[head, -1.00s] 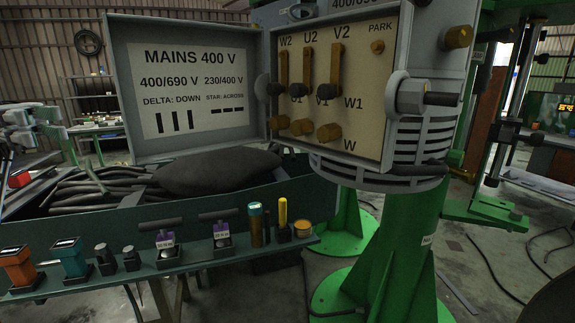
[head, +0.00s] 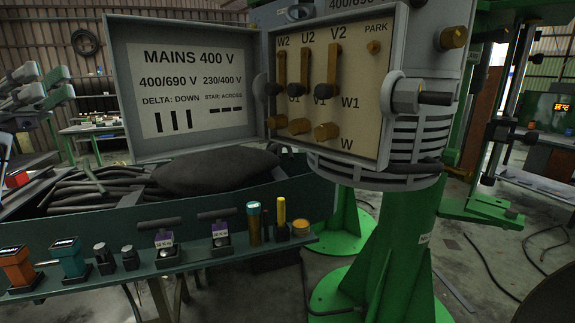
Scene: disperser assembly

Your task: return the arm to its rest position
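My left gripper (head: 61,85) is at the left edge of the head view, raised above the bench, its grey fingers pointing right. The fingers look apart with a gap between them, and nothing shows between them. Its arm is mostly cut off by the picture edge. It is well to the left of the open grey terminal box (head: 391,140) and touches nothing I can see. My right gripper is not in view.
The box's open lid (head: 190,55) carries a mains label. A narrow shelf (head: 205,259) holds several small tools and parts. Behind it lies a bin (head: 110,210) with dark cables and a dark cushion-like lump (head: 215,172). A green stand (head: 400,250) rises at centre right.

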